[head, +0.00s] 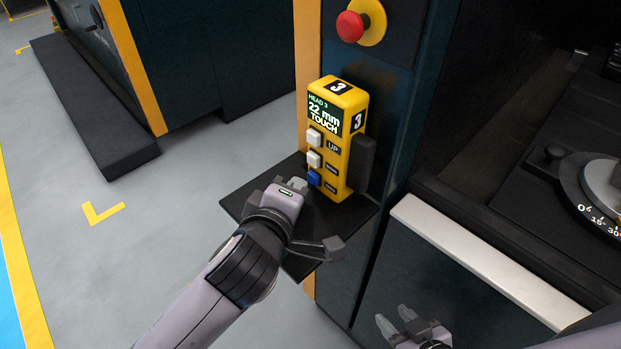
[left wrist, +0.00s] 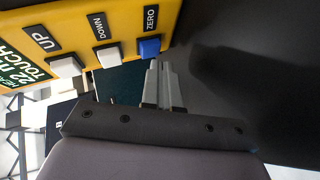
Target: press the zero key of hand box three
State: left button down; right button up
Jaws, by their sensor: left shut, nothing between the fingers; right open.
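Hand box three (head: 338,108) is a yellow upright box marked 3. Its display reads "HEAD 3", "22 mm", "TOUCH". The blue zero key (head: 314,178) is the lowest of its keys, under two white keys; in the left wrist view the zero key (left wrist: 150,47) is labelled ZERO. My left gripper (head: 300,183) is shut and empty, its tips close in front of and slightly below the blue key. In the left wrist view the fingertips (left wrist: 159,65) lie just beside the key; I cannot tell whether they touch. My right gripper (head: 393,318) is open and empty, low down.
The box stands on a small black shelf (head: 233,205) on the machine's side. A red emergency button (head: 350,26) is above it. The white UP key (left wrist: 65,66) and DOWN key (left wrist: 108,54) are close to the zero key. A pale ledge (head: 480,258) lies to the right.

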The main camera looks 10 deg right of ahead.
pick_arm(q)
jog(key=shift+w+d, duration=0.3)
jog(key=shift+d, duration=0.1)
dwell(0.4)
jog(key=shift+a, duration=0.1)
jog(key=shift+s+a+p, duration=0.35)
jog(key=shift+s+a, duration=0.25)
jog(key=shift+a, duration=0.1)
jog(key=s+a, duration=0.1)
jog(key=s+a+p, duration=0.1)
jog(key=shift+a, duration=0.35)
jog(key=shift+s+a+p, duration=0.35)
jog(key=shift+s+a, duration=0.4)
jog(key=shift+a, duration=0.35)
